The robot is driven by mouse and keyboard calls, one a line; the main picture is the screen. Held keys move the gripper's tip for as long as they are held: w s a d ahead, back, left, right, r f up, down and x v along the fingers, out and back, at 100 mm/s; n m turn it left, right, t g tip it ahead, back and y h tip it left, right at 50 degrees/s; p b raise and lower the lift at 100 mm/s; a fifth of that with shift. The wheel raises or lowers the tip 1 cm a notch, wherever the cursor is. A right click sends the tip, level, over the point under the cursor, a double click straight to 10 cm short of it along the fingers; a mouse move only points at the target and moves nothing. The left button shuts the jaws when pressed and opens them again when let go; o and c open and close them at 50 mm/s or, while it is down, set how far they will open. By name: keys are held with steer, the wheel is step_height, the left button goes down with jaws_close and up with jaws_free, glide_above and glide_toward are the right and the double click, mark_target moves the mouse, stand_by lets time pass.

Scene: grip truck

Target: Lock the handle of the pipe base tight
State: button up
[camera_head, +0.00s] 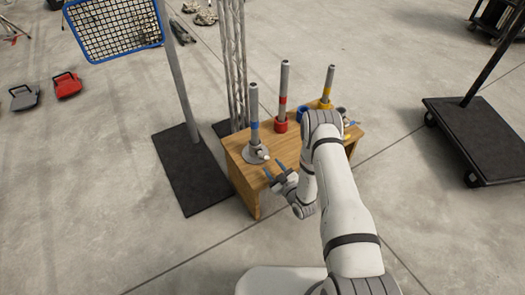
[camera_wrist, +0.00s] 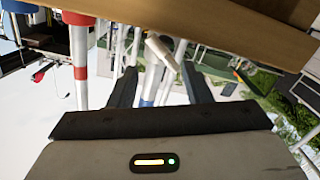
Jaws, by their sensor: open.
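A grey pipe with a blue band (camera_head: 254,118) stands upright in a round grey pipe base (camera_head: 252,156) at the left end of the wooden table. A short pale handle (camera_head: 264,155) sticks out at the base's right side. My gripper (camera_head: 274,170) is open and empty just in front of the base, near the table's front edge. In the wrist view, which is upside down, a pale cylindrical piece (camera_wrist: 163,50), apparently the handle, shows between the open fingers (camera_wrist: 158,72). I cannot tell whether they touch it. The base is mostly hidden there.
On the wooden table (camera_head: 240,171), a red-banded pipe (camera_head: 283,92) stands in a red base and a yellow-banded pipe (camera_head: 328,84) stands farther right. A black plate with a post (camera_head: 190,170) lies left. A black cart (camera_head: 480,135) stands right. Floor in front is clear.

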mark_target(263, 156)
steer(key=shift+s+a+f, duration=0.1)
steer(key=shift+s+f, duration=0.05)
steer(key=shift+s, duration=0.15)
steer(key=shift+w+a+f, duration=0.1)
steer(key=shift+w+a, duration=0.05)
steer(key=b+x, duration=0.1)
steer(key=x, duration=0.6)
steer(key=shift+w+a+b, duration=0.1)
steer(key=shift+w+b, duration=0.05)
steer(key=shift+b, duration=0.2)
jaws_close()
